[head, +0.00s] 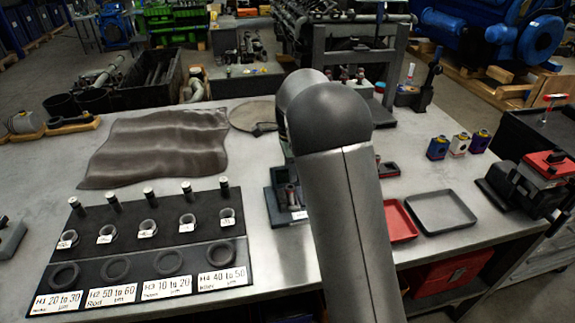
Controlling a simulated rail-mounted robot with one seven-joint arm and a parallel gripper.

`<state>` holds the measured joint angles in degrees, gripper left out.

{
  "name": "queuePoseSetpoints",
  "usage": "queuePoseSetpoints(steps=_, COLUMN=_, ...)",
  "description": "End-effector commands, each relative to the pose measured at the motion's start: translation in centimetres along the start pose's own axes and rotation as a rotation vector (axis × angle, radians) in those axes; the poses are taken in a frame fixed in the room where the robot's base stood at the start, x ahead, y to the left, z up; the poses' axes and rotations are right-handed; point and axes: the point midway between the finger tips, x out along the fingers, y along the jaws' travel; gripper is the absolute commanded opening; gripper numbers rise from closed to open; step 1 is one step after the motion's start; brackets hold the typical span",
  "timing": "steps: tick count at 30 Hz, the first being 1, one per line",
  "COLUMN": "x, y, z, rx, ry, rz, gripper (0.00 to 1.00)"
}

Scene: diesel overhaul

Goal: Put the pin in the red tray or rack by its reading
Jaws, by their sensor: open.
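A dark rack board (150,235) lies at the front left of the bench. Several short dark pins with bright tops (149,194) stand along its back edge; I cannot tell which one the task means. Tagged rings sit in front of them, then round recesses with labels "20 to 30" (57,302), "50 to 60", "10 to 20" and "40 to 50". The red tray (401,222) is right of my arm, partly hidden by it; its visible part looks empty. My arm crosses the middle of the view, and my gripper does not show.
A dark fixture (287,199) with a white tag stands left of my arm. An empty grey tray (441,211) lies beside the red one. Small blue, white and purple blocks (458,146) stand behind. A dark wavy mat (155,148) covers the back left.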

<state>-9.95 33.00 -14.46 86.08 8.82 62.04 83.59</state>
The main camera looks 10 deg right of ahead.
Motion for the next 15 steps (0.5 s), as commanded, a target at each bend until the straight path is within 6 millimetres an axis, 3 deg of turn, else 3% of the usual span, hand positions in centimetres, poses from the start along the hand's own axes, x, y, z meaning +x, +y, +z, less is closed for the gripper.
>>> queuePoseSetpoints(steps=15, x=6.1, y=0.1, z=0.0, rx=-0.002, ry=0.000, rz=0.002, gripper=0.45)
